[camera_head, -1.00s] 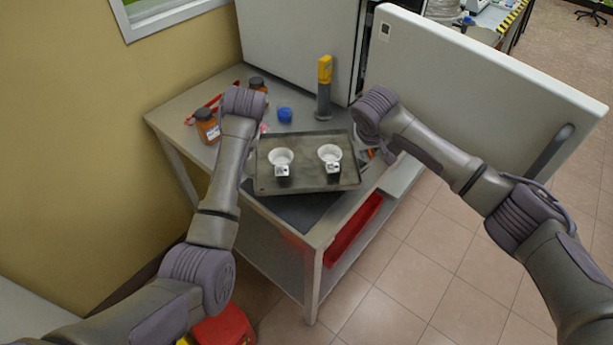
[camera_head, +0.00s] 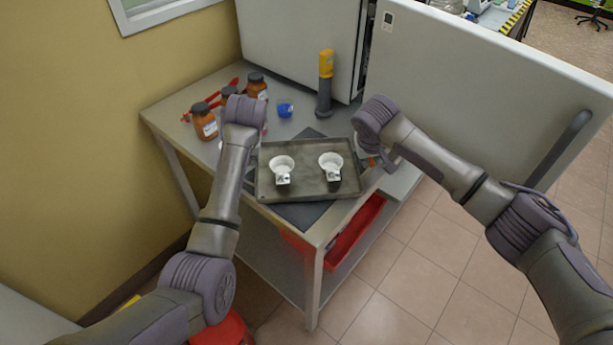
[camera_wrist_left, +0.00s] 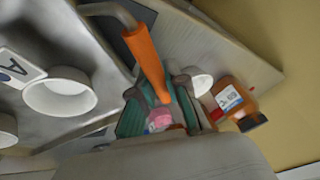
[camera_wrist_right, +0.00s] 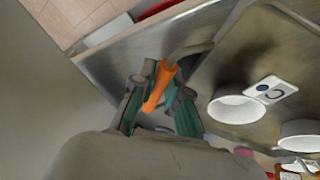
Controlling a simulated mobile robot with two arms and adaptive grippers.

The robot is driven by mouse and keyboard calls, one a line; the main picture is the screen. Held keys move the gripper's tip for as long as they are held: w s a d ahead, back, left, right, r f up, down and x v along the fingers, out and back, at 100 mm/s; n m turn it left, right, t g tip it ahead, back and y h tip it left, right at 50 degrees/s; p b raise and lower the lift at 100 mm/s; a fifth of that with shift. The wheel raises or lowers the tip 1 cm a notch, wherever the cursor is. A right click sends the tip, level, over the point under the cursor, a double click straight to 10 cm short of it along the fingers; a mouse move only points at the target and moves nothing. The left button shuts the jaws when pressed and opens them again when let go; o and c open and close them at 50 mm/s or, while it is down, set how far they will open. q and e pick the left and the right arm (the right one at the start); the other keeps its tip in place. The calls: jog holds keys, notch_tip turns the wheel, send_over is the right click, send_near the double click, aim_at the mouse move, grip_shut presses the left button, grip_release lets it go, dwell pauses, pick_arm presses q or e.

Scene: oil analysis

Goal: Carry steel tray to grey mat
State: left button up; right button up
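The steel tray (camera_head: 300,190) is a dark, shallow rectangle with two white cups (camera_head: 282,163) (camera_head: 331,161) and small label cards on it. It is over the grey mat (camera_head: 306,214), which shows past its front and back edges. I cannot tell whether they touch. My left gripper (camera_wrist_left: 157,92) is shut on the tray's orange left handle (camera_wrist_left: 146,55). My right gripper (camera_wrist_right: 166,86) is shut on the orange right handle (camera_wrist_right: 157,88). In the head view the wrists mostly hide the fingers.
Brown bottles (camera_head: 205,122), red tongs (camera_head: 212,98), a blue cup (camera_head: 285,110) and a yellow-topped grey device (camera_head: 325,84) stand towards the back of the table (camera_head: 172,117). An open white cabinet door (camera_head: 480,95) borders the right side. A red bin (camera_head: 352,235) sits below.

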pick_arm(q)
jog(key=o, duration=0.5)
jog(key=shift+c, duration=0.2)
pick_arm(e)
jog(key=o, duration=0.5)
jog(key=shift+r, duration=0.1)
jog(key=shift+c, duration=0.2)
pick_arm(q)
jog(key=v, duration=1.2)
pick_arm(e)
jog(key=v, duration=1.2)
